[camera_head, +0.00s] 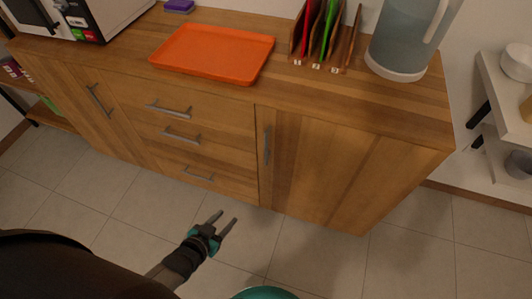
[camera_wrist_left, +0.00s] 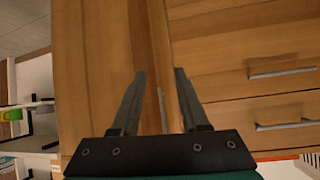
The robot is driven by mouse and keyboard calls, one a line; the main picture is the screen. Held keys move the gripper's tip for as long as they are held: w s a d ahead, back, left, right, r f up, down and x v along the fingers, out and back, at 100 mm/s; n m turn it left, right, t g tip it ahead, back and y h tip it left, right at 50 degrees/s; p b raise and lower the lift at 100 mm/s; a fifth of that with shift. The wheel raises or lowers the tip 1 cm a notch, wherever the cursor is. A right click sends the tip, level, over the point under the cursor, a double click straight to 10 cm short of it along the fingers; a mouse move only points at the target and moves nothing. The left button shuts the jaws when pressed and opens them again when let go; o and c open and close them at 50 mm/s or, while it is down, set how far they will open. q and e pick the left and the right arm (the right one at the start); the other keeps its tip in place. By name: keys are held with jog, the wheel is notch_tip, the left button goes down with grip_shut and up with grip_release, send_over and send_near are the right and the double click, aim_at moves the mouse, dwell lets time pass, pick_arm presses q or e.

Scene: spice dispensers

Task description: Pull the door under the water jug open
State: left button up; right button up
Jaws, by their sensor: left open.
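The water jug (camera_head: 408,38) stands on the right end of the wooden cabinet top. The door (camera_head: 325,170) under it is closed, flush with the cabinet front. Its upright grey handle (camera_head: 267,145) is near its left edge. My left gripper (camera_head: 228,218) is open and empty, in front of and below the handle in the head view. In the left wrist view its two fingers (camera_wrist_left: 158,80) point at the cabinet front. The door panel (camera_wrist_left: 105,45) is on the left there, and a thin grey piece, seemingly the handle (camera_wrist_left: 162,105), shows between the fingers. My right gripper is not in view.
Drawers with bar handles (camera_head: 180,137) are left of the door. On the cabinet top are an orange tray (camera_head: 212,54), a rack with coloured dividers (camera_head: 326,35) and a microwave (camera_head: 75,18). A white shelf (camera_head: 500,110) stands at right. The tiled floor (camera_head: 330,262) before the door is clear.

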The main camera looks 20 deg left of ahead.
pick_arm(q)
jog(key=w+r+t+b, duration=0.3)
jog(key=w+b, duration=0.1)
jog(key=t+h+b, duration=0.2)
jog(key=t+b, duration=0.2)
jog(key=b, duration=0.1)
send_near(265, 144)
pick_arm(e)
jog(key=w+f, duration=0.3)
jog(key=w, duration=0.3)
pick_arm(q)
jog(key=b+x, duration=0.4)
jog(key=x, duration=0.4)
jog(key=shift+w+r, duration=0.1)
jog(key=shift+w, duration=0.05)
jog(key=shift+b+x, duration=0.45)
jog(key=shift+x, duration=0.7)
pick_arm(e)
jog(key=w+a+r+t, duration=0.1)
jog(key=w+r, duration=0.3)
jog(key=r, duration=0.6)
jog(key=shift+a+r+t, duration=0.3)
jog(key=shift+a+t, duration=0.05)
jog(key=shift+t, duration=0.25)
pick_arm(q)
jog(key=shift+c, duration=0.2)
grip_shut()
